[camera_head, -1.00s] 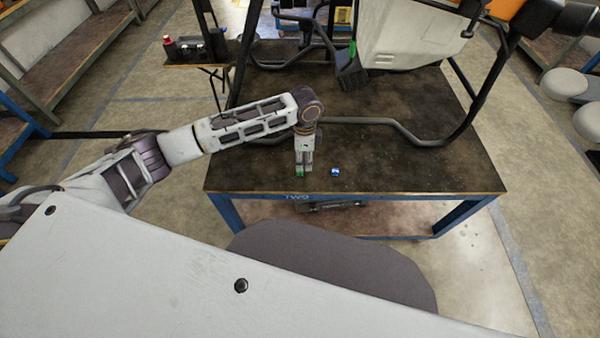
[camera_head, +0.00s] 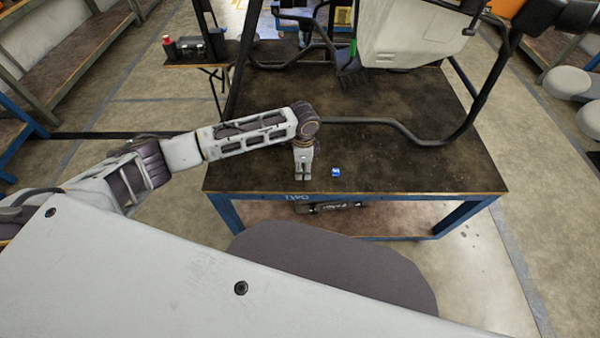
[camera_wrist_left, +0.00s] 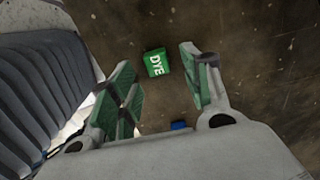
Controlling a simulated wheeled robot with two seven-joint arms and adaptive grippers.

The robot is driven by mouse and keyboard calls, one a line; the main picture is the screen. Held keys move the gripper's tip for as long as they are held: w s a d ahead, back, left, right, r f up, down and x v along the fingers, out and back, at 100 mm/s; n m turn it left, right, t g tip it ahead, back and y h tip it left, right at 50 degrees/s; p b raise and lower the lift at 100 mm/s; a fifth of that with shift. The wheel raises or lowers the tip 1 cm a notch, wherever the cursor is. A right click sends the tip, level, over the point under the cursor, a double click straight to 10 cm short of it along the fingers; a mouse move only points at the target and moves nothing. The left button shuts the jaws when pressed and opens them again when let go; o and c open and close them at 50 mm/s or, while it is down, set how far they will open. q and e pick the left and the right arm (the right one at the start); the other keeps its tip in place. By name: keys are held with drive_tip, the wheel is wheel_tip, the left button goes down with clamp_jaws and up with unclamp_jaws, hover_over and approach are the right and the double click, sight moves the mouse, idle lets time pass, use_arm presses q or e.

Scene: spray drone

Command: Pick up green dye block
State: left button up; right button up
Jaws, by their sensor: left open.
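The green dye block (camera_wrist_left: 156,63), a small cube with white "DYE" lettering, lies on the dark tabletop in the left wrist view. In the head view it is hidden by my left gripper (camera_head: 303,178). That gripper points down near the table's front edge. Its fingers (camera_wrist_left: 157,57) are open and empty, and in the wrist view the block shows in line with the gap between their tips. I cannot tell how high the tips are above the table. My right gripper is not in view.
A small blue block (camera_head: 336,171) lies just right of my left gripper; the wrist view also shows it (camera_wrist_left: 179,125). The table (camera_head: 440,172) has bare room at front right. A drone's black tubular frame (camera_head: 400,135) and white tank (camera_head: 410,38) stand toward the back.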

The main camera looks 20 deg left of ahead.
use_arm(q)
drive_tip(key=shift+f, duration=0.7)
drive_tip(key=shift+c, duration=0.2)
drive_tip(key=c, duration=0.8)
